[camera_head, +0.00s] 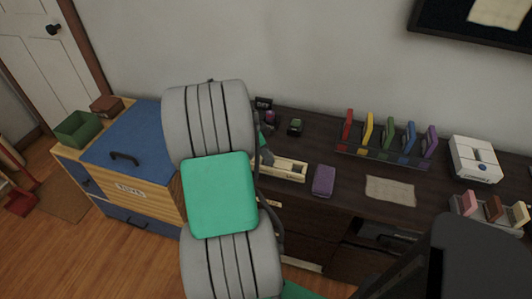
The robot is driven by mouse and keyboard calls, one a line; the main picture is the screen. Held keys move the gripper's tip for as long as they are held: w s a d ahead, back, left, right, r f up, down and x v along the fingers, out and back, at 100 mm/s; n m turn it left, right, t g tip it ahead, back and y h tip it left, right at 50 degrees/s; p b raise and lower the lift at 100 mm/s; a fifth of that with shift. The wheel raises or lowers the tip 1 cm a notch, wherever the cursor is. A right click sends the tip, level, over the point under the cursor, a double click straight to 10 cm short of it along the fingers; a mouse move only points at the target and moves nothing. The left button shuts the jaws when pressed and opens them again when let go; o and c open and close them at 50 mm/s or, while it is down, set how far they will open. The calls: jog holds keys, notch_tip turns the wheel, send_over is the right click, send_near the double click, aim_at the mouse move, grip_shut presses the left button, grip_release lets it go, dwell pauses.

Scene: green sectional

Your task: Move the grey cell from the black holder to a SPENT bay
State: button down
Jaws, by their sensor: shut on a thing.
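My arm fills the middle of the head view and hides much of the dresser's left part. My gripper (266,156) shows only in part past the arm's right edge, low over the left end of a cream tray (290,177). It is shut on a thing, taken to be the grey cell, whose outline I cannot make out. The tray lies on the dark dresser top; its bays and lettering are too small to read. A small black item (263,103) stands at the wall; I cannot tell whether it is the black holder.
A rack of coloured upright pieces (385,158), a paper sheet (390,190) and a white device (475,159) lie further right. A blue-lidded toy chest (135,140) stands left.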

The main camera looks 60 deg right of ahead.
jog(key=shift+f, duration=0.25)
jog(key=c, duration=1.1)
grip_release()
jog(key=shift+r, duration=0.2)
